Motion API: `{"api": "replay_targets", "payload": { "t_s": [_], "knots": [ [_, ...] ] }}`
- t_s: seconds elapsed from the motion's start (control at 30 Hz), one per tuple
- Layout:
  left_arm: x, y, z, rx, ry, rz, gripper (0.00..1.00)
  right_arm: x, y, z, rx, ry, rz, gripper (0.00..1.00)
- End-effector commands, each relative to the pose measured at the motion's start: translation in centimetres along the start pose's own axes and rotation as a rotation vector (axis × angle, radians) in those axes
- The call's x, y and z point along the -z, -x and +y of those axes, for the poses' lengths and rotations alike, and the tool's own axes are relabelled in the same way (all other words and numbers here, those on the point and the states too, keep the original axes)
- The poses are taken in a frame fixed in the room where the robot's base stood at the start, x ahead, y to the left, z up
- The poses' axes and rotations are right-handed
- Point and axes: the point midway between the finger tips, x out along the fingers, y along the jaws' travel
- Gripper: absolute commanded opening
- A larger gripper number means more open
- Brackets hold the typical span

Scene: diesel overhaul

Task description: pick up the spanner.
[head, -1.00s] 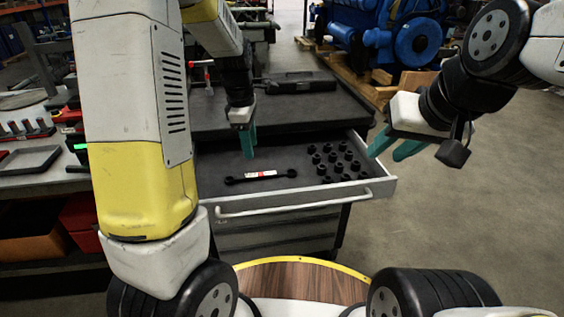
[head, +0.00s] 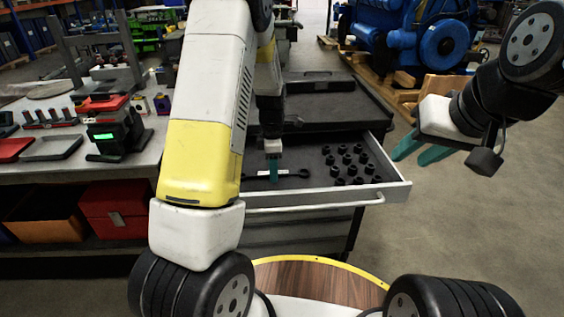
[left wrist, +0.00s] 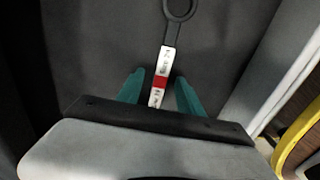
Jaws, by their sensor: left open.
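The spanner (head: 290,174) lies flat in the open drawer, dark with a white and red label on its shaft. In the left wrist view the spanner (left wrist: 164,62) runs up the picture, its ring end at the top and its label between my fingers. My left gripper (head: 273,168) points down over the spanner's shaft, open, with one finger on each side of the label in the wrist view (left wrist: 160,92). I cannot tell whether the fingers touch it. My arm hides the spanner's left end in the head view. My right gripper (head: 420,152) is empty and apart, right of the drawer.
The open drawer (head: 330,197) of the tool cabinet holds several black sockets (head: 348,160) right of the spanner. Its side wall and front edge stand close by. A workbench (head: 50,178) with trays and a green-lit device (head: 110,133) is at left.

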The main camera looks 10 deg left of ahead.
Motion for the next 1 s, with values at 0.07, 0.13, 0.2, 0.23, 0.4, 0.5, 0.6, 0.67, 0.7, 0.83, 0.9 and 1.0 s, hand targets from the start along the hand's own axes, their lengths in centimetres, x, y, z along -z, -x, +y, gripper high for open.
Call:
{"api": "replay_targets", "payload": {
  "t_s": [0.07, 0.13, 0.2, 0.23, 0.4, 0.5, 0.6, 0.67, 0.7, 0.83, 0.9, 1.0],
  "knots": [
    [-0.01, -0.02, 0.00, 0.000, 0.000, 0.000, 0.44, 0.00, 0.00, 0.00, 0.000, 0.000, 0.000, 0.35],
    [-0.01, 0.01, 0.00, 0.000, 0.000, 0.000, 0.44, 0.00, 0.00, 0.00, 0.000, 0.000, 0.000, 0.35],
    [-0.01, 0.02, 0.00, 0.000, 0.000, 0.000, 0.38, 0.00, 0.00, 0.00, 0.000, 0.000, 0.000, 0.35],
    [-0.01, 0.02, 0.00, 0.000, 0.000, 0.000, 0.32, 0.00, 0.00, 0.00, 0.000, 0.000, 0.000, 0.35],
    [-0.01, 0.04, 0.00, 0.000, 0.000, 0.000, 0.00, 0.00, 0.00, 0.00, 0.000, 0.000, 0.000, 0.35],
    [-0.01, 0.05, 0.00, 0.000, 0.000, 0.000, 0.00, 0.00, 0.00, 0.00, 0.000, 0.000, 0.000, 0.35],
    [-0.01, 0.05, 0.01, 0.000, 0.000, 0.000, 0.00, 0.00, 0.00, 0.00, 0.000, 0.000, 0.000, 0.35],
    [-0.01, 0.06, 0.01, -0.001, 0.000, 0.000, 0.00, 0.00, 0.00, 0.00, 0.000, 0.000, 0.000, 0.35],
    [-0.01, 0.06, 0.01, -0.001, 0.000, 0.000, 0.00, 0.00, 0.00, 0.00, 0.000, 0.000, 0.000, 0.35],
    [-0.01, 0.07, 0.01, -0.001, -0.001, -0.001, 0.00, 0.00, 0.00, 0.00, 0.000, 0.000, 0.000, 0.35],
    [-0.01, 0.07, 0.02, -0.001, 0.000, -0.001, 0.00, 0.00, 0.00, 0.00, 0.000, 0.000, 0.000, 0.35],
    [-0.01, 0.08, 0.02, -0.001, -0.001, -0.001, 0.00, 0.00, 0.00, 0.00, 0.000, 0.000, 0.000, 0.35]
  ]
}}
